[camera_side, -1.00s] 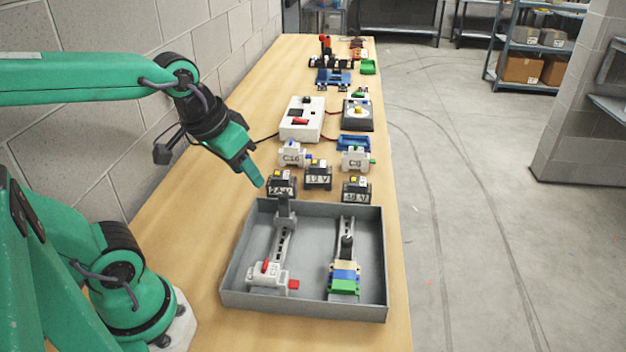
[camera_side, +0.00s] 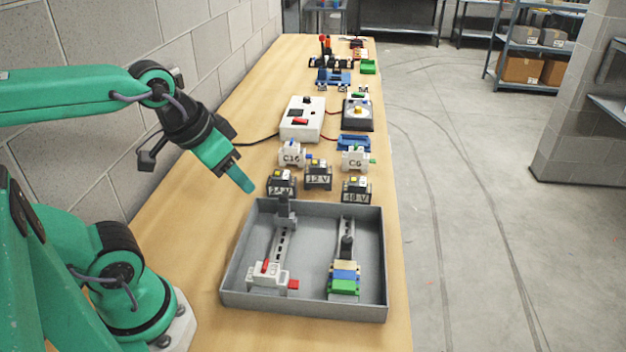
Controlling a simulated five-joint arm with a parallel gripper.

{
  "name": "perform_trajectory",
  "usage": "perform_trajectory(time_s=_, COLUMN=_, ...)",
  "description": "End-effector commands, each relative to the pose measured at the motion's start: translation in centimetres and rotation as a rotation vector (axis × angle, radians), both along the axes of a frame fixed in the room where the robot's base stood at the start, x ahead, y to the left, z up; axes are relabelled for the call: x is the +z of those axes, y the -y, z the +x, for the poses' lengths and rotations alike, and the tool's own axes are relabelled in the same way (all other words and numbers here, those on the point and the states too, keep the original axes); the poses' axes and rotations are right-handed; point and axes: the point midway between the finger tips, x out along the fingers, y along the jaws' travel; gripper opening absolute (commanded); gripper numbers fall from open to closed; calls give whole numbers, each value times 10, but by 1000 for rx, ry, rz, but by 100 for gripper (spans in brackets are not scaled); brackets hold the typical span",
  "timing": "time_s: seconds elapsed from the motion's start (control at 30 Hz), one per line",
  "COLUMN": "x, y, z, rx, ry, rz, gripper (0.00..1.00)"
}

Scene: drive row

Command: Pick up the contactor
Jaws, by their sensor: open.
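Three dark blocks with white voltage labels and yellow tops look like contactors; which one is meant I cannot tell. One (camera_side: 281,184) stands at the left, its label partly legible as 24 V. One (camera_side: 318,175) in the middle reads 12 V. One (camera_side: 356,190) at the right seems to read 48 V. All stand upright on the bench just behind the grey tray. My gripper (camera_side: 242,181) hangs above the bench to the left of the left block, apart from it. It is open and empty, its fingers overlapping from this side.
The grey tray (camera_side: 232,285) holds two rails with modules on them. White breakers C16 (camera_side: 291,155) and C6 (camera_side: 355,159) stand behind the dark blocks. A white box (camera_side: 302,119) with a cable is farther back. The block wall borders the bench at left.

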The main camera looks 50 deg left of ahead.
Motion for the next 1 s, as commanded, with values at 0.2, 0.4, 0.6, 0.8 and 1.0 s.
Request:
perform_trajectory(time_s=0.2, x=0, y=0, z=0, rx=0, ry=0, rz=0, gripper=45)
perform_trajectory(time_s=0.4, x=0, y=0, z=0, rx=0, ry=0, rz=0, gripper=45)
perform_trajectory(time_s=0.6, x=0, y=0, z=0, rx=0, ry=0, rz=0, gripper=73)
perform_trajectory(time_s=0.8, x=0, y=0, z=0, rx=0, ry=0, rz=0, gripper=96)
perform_trajectory(time_s=1.0, x=0, y=0, z=0, rx=1, ry=0, rz=0, gripper=96)
